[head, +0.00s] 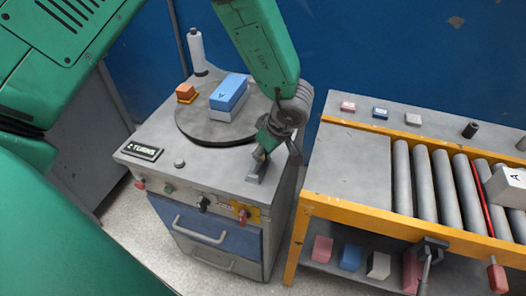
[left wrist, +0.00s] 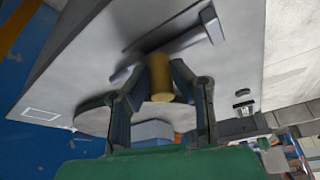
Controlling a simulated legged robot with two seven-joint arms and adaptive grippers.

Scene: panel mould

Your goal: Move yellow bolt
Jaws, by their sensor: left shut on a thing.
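The yellow bolt (left wrist: 159,79) is a short dull-yellow cylinder between the two fingers of my left gripper (left wrist: 160,88) in the left wrist view. The gripper is shut on it. In the head view my left gripper (head: 264,148) points down at the right side of the grey cabinet top, close to a small grey raised block (head: 257,170). The fingers mostly hide the bolt there. I cannot tell whether the bolt touches the block or the cabinet top. My right gripper is not in view.
A round turntable (head: 195,127) on the cabinet holds a blue-and-grey block (head: 229,92) and an orange block (head: 186,91). A white bottle (head: 196,52) stands behind. A roller conveyor (head: 425,180) with yellow rails stands to the right, with a white box marked A (head: 509,184) on it.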

